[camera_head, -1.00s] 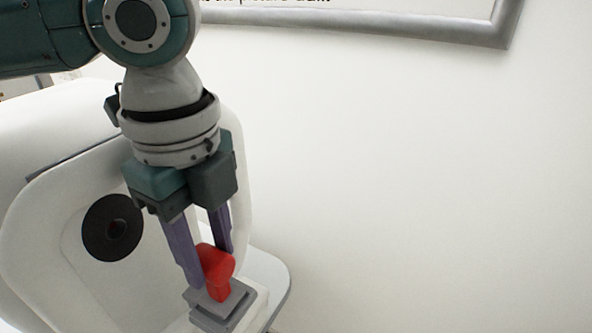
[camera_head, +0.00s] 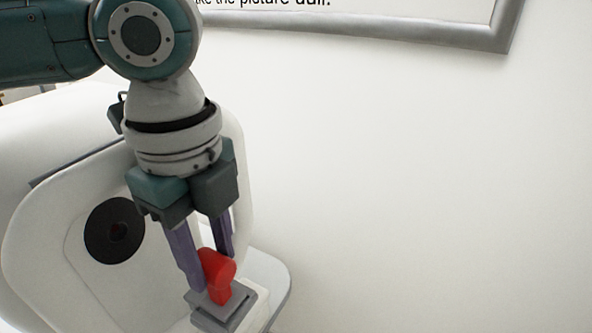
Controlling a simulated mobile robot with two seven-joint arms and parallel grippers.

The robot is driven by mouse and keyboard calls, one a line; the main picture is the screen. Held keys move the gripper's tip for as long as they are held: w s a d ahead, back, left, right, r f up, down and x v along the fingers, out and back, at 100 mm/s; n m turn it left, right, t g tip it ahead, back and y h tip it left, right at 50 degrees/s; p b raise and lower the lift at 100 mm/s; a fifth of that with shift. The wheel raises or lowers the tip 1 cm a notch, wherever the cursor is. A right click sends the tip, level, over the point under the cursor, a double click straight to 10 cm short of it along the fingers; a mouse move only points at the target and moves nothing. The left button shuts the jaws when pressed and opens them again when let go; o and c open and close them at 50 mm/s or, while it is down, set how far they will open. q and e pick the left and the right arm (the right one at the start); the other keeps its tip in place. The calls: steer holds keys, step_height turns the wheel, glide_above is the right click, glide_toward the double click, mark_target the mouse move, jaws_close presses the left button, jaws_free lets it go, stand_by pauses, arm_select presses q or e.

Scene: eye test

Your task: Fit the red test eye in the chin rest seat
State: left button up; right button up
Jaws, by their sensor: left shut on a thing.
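The red test eye (camera_head: 218,271) is a small red piece with a rounded top and a narrower lower part. My left gripper (camera_head: 207,268), with purple fingers, is shut on it from above. The grey chin rest seat (camera_head: 222,308) is a small square block directly below. The lower end of the red test eye meets the top of the seat in the picture; I cannot tell whether it is inside or just above it. The near finger hides part of the red piece. My right gripper is not in view.
A large white machine (camera_head: 35,225) with a round black lens (camera_head: 114,230) stands behind and left of my gripper. Its white base (camera_head: 272,285) extends under the seat. A framed sign (camera_head: 400,15) hangs on the white wall. The right side is clear.

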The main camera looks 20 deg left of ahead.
arm_select(q)
steer(key=shift+f, duration=0.45)
steer(key=o, duration=1.1)
steer(key=shift+c, duration=0.2)
step_height(320, 180, up, 10)
